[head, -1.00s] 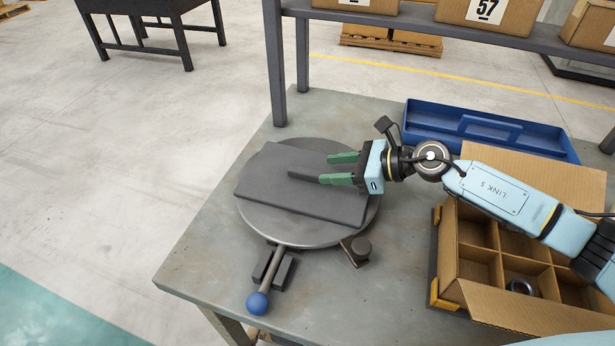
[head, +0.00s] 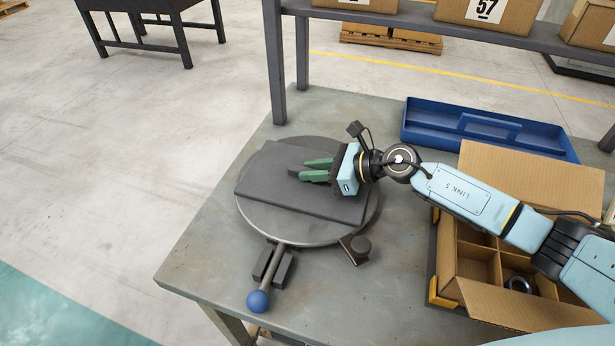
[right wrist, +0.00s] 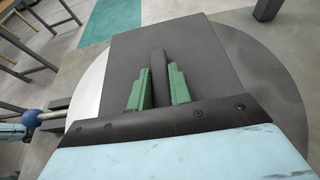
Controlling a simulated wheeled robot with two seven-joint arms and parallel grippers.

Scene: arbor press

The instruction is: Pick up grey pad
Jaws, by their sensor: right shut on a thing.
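The grey pad (head: 265,190) is a flat dark slab lying on a round metal plate (head: 290,240), with a narrow raised rib (head: 292,173) along its middle. My right gripper (head: 305,169) reaches in from the right, low over the pad. Its green fingers are shut on the rib, one on each side. In the right wrist view the rib (right wrist: 158,60) runs between the fingers (right wrist: 158,80), and the pad (right wrist: 130,50) spreads out around them. The pad looks flat on the plate. My left gripper is not seen.
A divided cardboard box (head: 475,293) stands at right, a blue tray (head: 410,122) behind. The table's left side is clear.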

